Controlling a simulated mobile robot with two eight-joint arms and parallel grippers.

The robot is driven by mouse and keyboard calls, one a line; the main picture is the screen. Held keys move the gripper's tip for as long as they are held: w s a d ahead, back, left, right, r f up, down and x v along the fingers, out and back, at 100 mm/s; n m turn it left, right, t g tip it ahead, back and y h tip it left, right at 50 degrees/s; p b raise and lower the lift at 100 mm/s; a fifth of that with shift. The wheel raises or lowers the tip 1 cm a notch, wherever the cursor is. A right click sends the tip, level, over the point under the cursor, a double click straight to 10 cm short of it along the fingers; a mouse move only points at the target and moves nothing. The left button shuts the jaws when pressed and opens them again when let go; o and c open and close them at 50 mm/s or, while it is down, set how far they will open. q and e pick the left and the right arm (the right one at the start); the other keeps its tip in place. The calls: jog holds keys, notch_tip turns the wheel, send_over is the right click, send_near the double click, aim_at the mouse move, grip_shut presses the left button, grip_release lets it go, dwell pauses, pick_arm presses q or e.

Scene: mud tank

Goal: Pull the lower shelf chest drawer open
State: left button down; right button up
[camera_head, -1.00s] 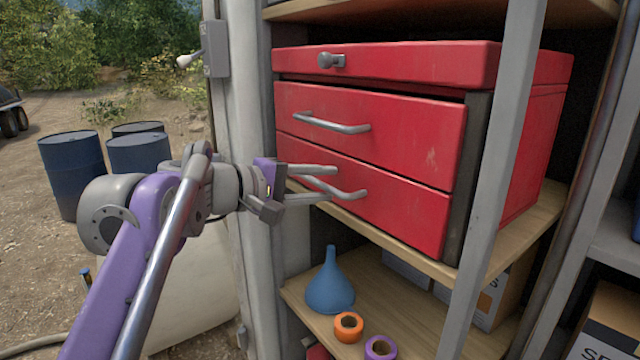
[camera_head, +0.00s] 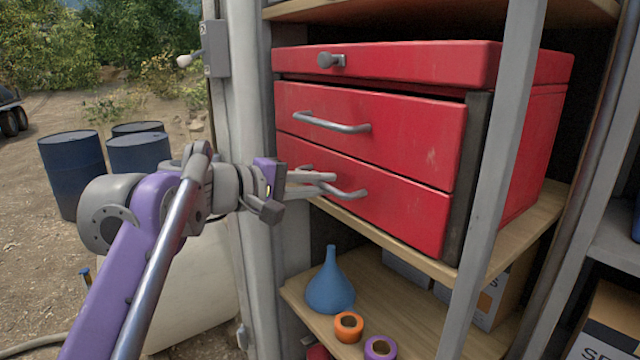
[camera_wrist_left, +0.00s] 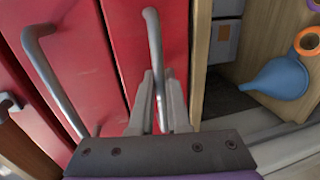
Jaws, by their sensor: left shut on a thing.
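The red chest (camera_head: 535,140) sits on a wooden shelf. Its lower drawer (camera_head: 405,212) has a grey bar handle (camera_head: 347,193) and appears shut, its front in line with the upper drawer (camera_head: 405,135). My left gripper (camera_head: 325,184) reaches in from the left, its fingers closed around the left part of the lower drawer's handle. In the left wrist view the lower handle (camera_wrist_left: 155,45) runs down between the two fingers (camera_wrist_left: 160,105), which are shut on it. My right gripper is not in view.
The shelf below holds a blue funnel (camera_head: 330,285), an orange tape roll (camera_head: 348,326), a purple roll (camera_head: 380,347) and boxes. A grey shelf post (camera_head: 497,180) stands in front of the chest's right side. A pale post (camera_head: 250,180) stands behind my left gripper.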

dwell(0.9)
pick_arm(q)
jog(key=f+p+v, duration=0.3)
jog(key=v, duration=1.1)
jog(key=shift+s+a, duration=0.4)
jog(key=shift+a, duration=0.15)
jog(key=shift+r, duration=0.1)
jog(key=c, duration=0.9)
grip_release()
jog(key=v, duration=1.1)
jog(key=shift+w, duration=0.1)
